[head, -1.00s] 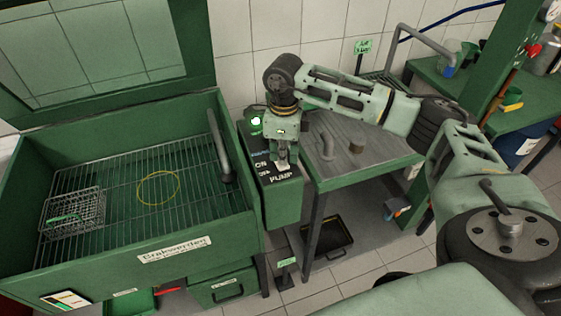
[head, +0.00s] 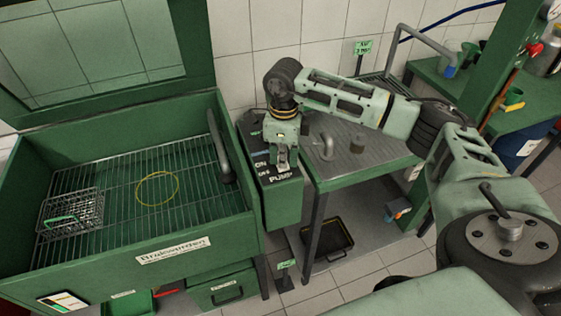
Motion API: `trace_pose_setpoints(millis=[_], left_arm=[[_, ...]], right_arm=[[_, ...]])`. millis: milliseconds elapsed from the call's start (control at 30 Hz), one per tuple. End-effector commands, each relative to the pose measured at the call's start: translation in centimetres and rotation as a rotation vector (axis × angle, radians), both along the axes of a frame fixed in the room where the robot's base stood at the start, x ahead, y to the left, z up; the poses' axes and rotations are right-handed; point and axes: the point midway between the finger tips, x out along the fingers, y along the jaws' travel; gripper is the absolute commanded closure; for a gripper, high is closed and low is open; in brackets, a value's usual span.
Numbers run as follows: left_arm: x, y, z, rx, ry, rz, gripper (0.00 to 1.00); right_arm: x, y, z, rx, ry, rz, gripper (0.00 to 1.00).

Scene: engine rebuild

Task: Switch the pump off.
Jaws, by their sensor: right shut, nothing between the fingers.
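The pump control box (head: 283,202) is a green box with a dark top, between the washing basin and the grey-topped table. Its top carries the white words "PUMP" and "ON". A small lamp (head: 254,134) at its back left looks dark. My right gripper (head: 284,167) is shut and empty, pointing down over the box top just behind the word "PUMP". It hides the switch, and I cannot tell whether its fingertips touch it. My left gripper is not in view.
The green washing basin (head: 140,252) with a raised lid stands at left; its grate holds a wire basket (head: 72,215) and a yellow ring (head: 157,187). A pipe (head: 219,146) stands at its right wall. The table (head: 372,148) is right of the box, with a black tray (head: 328,240) below.

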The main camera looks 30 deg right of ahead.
Motion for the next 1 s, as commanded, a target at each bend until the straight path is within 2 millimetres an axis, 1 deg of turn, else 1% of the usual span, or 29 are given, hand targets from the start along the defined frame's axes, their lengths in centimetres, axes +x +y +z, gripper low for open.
trace_pose_setpoints(millis=[167, 367, 1000], left_arm=[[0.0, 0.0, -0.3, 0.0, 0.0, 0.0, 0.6], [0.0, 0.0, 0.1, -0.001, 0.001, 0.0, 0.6], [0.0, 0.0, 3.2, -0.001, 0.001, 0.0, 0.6]], right_arm=[[-0.1, 0.0, -0.5, 0.0, 0.003, 0.001, 1.0], [-0.1, 0.1, 0.0, 0.001, 0.005, 0.001, 1.0], [0.0, 0.0, 5.3, 0.001, 0.001, 0.0, 1.0]])
